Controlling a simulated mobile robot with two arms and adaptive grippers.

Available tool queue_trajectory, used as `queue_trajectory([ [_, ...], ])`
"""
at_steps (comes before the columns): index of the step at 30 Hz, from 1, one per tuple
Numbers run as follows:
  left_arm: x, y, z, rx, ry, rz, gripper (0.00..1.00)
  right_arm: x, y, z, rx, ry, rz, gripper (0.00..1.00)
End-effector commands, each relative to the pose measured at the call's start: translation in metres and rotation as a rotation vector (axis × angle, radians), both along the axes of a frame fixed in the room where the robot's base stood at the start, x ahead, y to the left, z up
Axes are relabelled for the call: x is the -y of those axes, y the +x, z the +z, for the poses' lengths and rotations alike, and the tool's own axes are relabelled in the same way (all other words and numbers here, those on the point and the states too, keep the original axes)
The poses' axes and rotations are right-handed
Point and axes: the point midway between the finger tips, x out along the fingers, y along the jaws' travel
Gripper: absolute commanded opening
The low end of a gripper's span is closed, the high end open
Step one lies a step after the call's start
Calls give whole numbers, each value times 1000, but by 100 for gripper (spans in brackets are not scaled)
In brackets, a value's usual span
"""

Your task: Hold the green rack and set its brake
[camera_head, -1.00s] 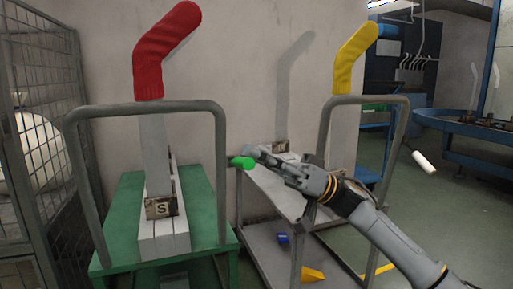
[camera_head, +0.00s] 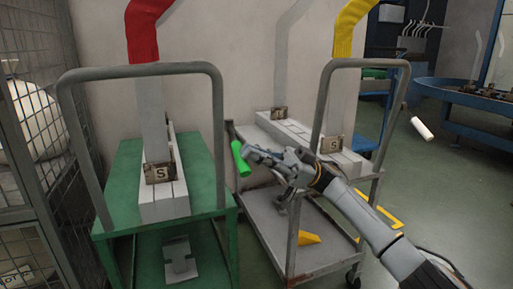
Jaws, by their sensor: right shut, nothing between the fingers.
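The green rack (camera_head: 110,213) stands at the left with a grey push-handle frame (camera_head: 140,72) over it. A grey board with a red sock (camera_head: 142,32) rises from its top. Its brake lever has a green grip (camera_head: 240,159) just right of the handle frame's right post. The lever slants steeply, grip end down. My right gripper (camera_head: 252,154) is shut and empty, with its fingertips close beside the green grip; whether they touch I cannot tell. My left gripper is not in view.
A grey cart (camera_head: 275,227) with a yellow sock (camera_head: 349,30) stands right of the green rack. A white-gripped lever (camera_head: 421,128) shows at its right. A wire cage (camera_head: 35,130) borders the left side. Green floor (camera_head: 430,200) is open at the right.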

Motion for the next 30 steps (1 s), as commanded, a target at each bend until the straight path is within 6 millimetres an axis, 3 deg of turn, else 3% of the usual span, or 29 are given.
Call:
queue_trajectory([
  [22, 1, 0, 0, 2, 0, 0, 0, -1, 2, -7, -6, -9, -4, 0],
  [30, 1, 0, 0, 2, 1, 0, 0, 9, -10, 20, 2, -3, -4, 0],
])
